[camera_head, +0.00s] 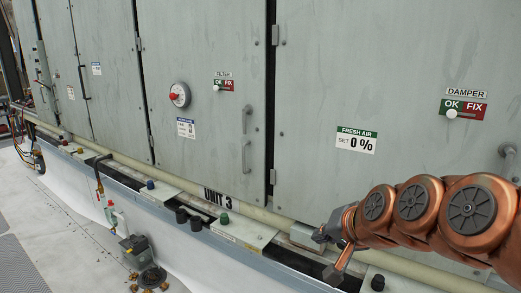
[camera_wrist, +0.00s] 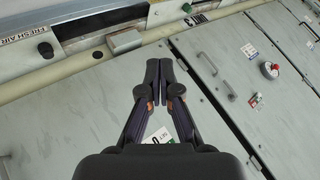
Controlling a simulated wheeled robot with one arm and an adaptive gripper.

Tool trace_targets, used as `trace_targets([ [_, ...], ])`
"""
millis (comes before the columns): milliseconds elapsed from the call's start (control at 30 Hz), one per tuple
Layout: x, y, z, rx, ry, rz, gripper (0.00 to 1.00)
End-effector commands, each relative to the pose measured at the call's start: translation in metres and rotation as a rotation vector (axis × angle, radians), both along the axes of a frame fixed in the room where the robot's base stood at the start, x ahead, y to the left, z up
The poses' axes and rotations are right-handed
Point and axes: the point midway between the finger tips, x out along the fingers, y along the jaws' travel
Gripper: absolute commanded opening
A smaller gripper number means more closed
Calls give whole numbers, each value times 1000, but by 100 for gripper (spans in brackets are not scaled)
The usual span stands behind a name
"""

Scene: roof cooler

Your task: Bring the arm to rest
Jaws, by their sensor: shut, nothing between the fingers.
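My gripper (camera_wrist: 159,68) is shut and empty in the wrist view, its two dark fingers meeting at the tips. In the head view my gripper (camera_head: 325,236) shows small and dark at the end of my copper arm, which reaches in from the right edge. It is in front of the lower part of the grey cabinet. Part of the gripper's shape is hard to make out there. A white label with a 0 (camera_wrist: 160,136) shows partly behind the fingers in the wrist view.
Grey cabinet doors (camera_head: 210,120) fill the back, with a red-knobbed gauge (camera_head: 180,95) and handles (camera_head: 246,155). The damper switch (camera_head: 452,113) is above my arm. A pale pipe (camera_head: 270,218) and a ledge with several knobs run below.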

Motion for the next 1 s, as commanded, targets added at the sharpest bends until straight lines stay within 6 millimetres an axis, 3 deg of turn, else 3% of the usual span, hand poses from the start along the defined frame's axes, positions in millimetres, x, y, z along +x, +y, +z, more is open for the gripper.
trace_targets([
  [100,-57,5,-46,-129,169,122,0],
  [233,-125,-4,-89,-254,363,241,0],
  [400,-208,-27,-123,-379,603,362,0],
  [500,-246,-39,-133,-422,712,407,0],
  [600,-270,-48,-137,-445,783,433,0],
  [700,-280,-52,-138,-457,812,445,0],
  [1000,-282,-52,-138,-458,818,448,0],
])
